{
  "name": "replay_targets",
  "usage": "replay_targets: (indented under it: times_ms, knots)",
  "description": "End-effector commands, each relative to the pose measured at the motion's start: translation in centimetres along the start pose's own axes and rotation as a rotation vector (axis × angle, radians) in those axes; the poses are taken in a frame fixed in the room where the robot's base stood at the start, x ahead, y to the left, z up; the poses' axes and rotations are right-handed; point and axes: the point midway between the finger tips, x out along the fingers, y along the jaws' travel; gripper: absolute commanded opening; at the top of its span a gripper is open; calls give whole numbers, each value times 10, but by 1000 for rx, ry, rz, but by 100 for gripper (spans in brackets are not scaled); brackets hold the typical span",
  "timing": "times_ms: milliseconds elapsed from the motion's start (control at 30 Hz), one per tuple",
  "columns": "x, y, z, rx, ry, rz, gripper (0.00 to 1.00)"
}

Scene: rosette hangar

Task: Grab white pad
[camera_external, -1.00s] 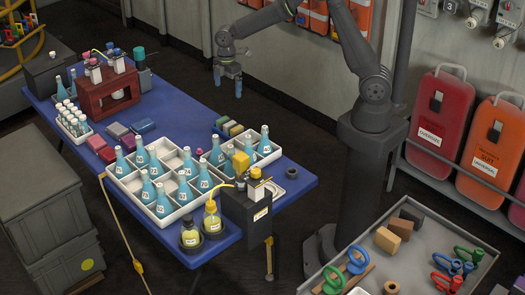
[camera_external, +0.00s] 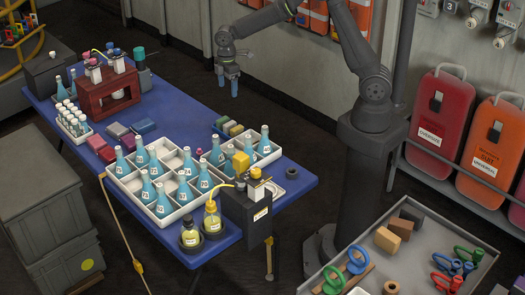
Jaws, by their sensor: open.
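My gripper (camera_external: 228,87) is open and empty, with blue fingers pointing down, in the air beyond the far long edge of the blue table. Loose pads lie farther left: a pink one (camera_external: 97,142), a grey one (camera_external: 118,130) and a blue one (camera_external: 142,127). My gripper touches none of these.
A white compartment tray (camera_external: 124,183) with several blue bottles fills the table's front. A dark box with a yellow tube (camera_external: 247,208) and yellow bottles (camera_external: 212,220) stand at the near edge. A red-brown rack (camera_external: 93,103) stands at the back left.

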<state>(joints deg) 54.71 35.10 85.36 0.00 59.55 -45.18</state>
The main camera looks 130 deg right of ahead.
Motion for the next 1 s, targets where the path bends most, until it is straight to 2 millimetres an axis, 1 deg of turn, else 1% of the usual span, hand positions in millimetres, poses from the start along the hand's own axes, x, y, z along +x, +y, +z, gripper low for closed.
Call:
replay_targets:
  times_ms: [400, 500, 600, 733, 867, 967, 1000]
  knots:
    - [-4, -1, -2, 859, 0, 0, 75]
    - [-5, -1, -2, 1054, 1, 0, 75]
    - [-6, -1, -3, 1214, 1, 0, 75]
    - [-6, -1, -3, 1348, 1, 0, 75]
    - [-3, -2, -3, 1402, -1, 0, 75]
    - [10, -2, -3, 1409, -4, 0, 75]
    - [18, -2, -2, 1408, -6, 0, 75]
